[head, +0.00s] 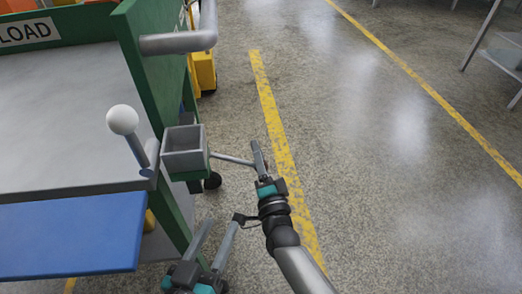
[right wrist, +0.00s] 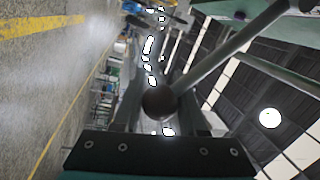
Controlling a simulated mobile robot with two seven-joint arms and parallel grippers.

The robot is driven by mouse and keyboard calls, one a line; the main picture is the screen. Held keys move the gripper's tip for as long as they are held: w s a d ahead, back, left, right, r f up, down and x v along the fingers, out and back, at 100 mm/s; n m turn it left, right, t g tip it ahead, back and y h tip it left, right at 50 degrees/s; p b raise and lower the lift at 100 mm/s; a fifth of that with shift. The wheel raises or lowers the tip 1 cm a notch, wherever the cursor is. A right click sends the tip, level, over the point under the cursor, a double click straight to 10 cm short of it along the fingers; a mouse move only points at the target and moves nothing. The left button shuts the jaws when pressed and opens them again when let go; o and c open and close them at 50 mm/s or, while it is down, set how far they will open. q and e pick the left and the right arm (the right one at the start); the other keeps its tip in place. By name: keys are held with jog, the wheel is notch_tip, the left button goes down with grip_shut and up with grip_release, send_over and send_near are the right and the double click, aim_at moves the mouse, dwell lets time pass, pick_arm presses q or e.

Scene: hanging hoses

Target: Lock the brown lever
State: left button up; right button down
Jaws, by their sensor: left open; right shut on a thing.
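The brown lever (head: 231,159) reaches out to the right from the green cart's side, beside the grey open box. Its round dark-brown knob (right wrist: 160,104) shows in the right wrist view between my fingers, with its rod running to the upper right. My right gripper (head: 259,156) is shut on the lever's knob end; its fingers hide the knob in the head view. My left gripper (head: 224,224) is open and empty, low beside the cart and below the box. I cannot tell from these views whether the lever is locked.
A second lever with a white ball (head: 123,120) stands at the cart's front edge, left of the grey box (head: 184,149). A blue panel (head: 70,234) juts from the cart (head: 60,120). A grey rail (head: 180,42) sticks out above.

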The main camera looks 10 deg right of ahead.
jog(key=shift+a+f, duration=0.1)
jog(key=shift+f, duration=0.05)
jog(key=shift+c, duration=2.3)
grip_release()
pick_arm(q)
jog(key=a+g+y+p, duration=0.1)
jog(key=a+f+g+p, duration=0.1)
jog(key=g, duration=0.1)
jog(key=a+f+g+y, duration=0.1)
jog(key=a+g, duration=0.1)
jog(key=shift+s+a+f+y+p, duration=0.1)
jog(key=shift+f+y+p, duration=0.1)
jog(key=shift+y+p, duration=0.15)
pick_arm(e)
jog(key=v, duration=1.5)
jog(key=shift+s, duration=0.1)
